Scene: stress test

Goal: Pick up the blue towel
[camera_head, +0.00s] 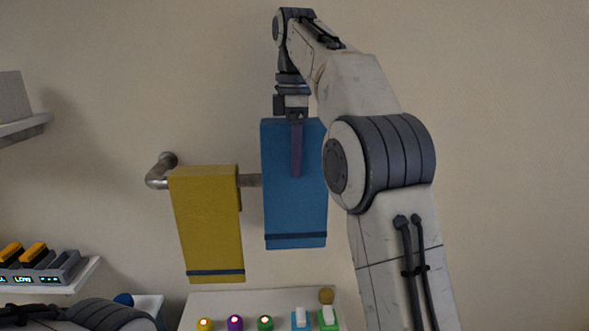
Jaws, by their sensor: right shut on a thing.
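The blue towel (279,212) hangs flat and upright in the middle of the head view, with a dark stripe near its lower edge. My right gripper (297,172) points down at it from above, with a finger lying over the towel's front face. It is shut on the blue towel. The other finger is hidden behind the towel. My right arm covers part of the towel's right edge. My left gripper is out of view.
A yellow towel (207,222) hangs on the rail just left of the blue one. Below, a white surface (210,299) holds several small coloured items. A shelf with a grey device (58,267) is at lower left. A higher shelf (22,126) is at upper left. The wall at right is bare.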

